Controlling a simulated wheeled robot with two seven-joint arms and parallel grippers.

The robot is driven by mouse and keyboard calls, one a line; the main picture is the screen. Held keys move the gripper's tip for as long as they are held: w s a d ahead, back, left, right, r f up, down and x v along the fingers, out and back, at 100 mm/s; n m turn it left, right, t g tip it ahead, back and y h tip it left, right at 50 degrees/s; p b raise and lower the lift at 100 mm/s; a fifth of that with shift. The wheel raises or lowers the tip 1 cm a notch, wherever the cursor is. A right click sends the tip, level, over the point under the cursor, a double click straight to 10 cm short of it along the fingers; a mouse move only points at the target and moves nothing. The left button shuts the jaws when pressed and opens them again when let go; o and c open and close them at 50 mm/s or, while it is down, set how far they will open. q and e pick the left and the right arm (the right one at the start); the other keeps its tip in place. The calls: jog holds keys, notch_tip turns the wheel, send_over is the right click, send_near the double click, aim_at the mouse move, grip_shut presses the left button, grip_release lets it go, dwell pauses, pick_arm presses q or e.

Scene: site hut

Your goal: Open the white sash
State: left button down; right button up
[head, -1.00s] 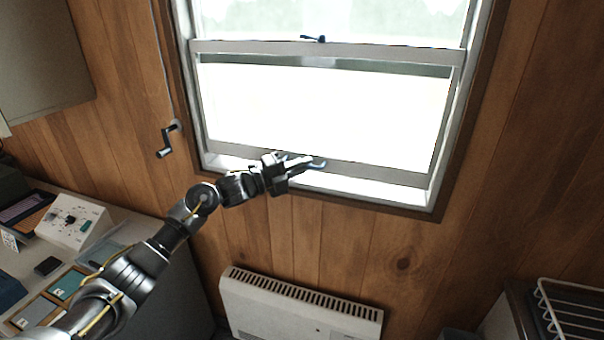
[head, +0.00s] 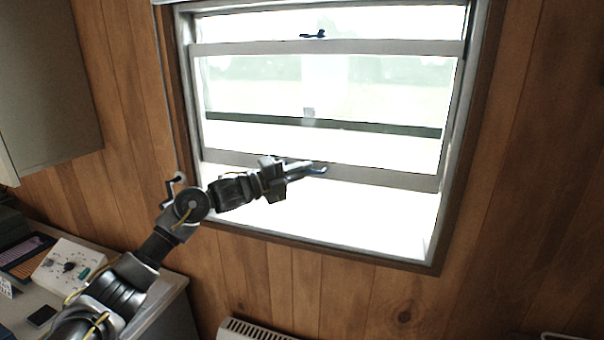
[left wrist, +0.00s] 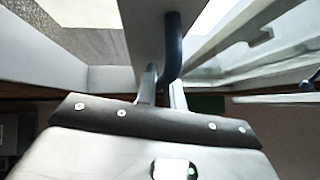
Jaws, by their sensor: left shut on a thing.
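The white sash (head: 390,178) is the lower pane of the window. It stands partly raised, with an open gap between its bottom rail and the sill. A dark blue handle (head: 318,169) sits on that bottom rail. My left gripper (head: 303,169) reaches in from the left and is shut on the handle. In the left wrist view the handle (left wrist: 173,50) shows as a dark curved bar running down between the fingertips (left wrist: 162,88). A small dark latch (head: 313,35) sits on the sash's upper rail. My right gripper is not in view.
A hand crank (head: 172,186) hangs on the wood wall left of the window, close behind my left arm. A grey cabinet (head: 50,85) is at upper left. A desk with a white control box (head: 66,268) stands at lower left. A white heater (head: 250,331) is below.

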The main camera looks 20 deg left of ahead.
pick_arm(q)
jog(key=c, duration=1.6)
grip_release()
jog(key=shift+o, duration=0.4)
jog(key=shift+a+f, duration=0.1)
jog(key=b+v, duration=0.4)
jog(key=v, duration=0.6)
jog(key=shift+s+a, duration=0.2)
jog(key=shift+s, duration=0.05)
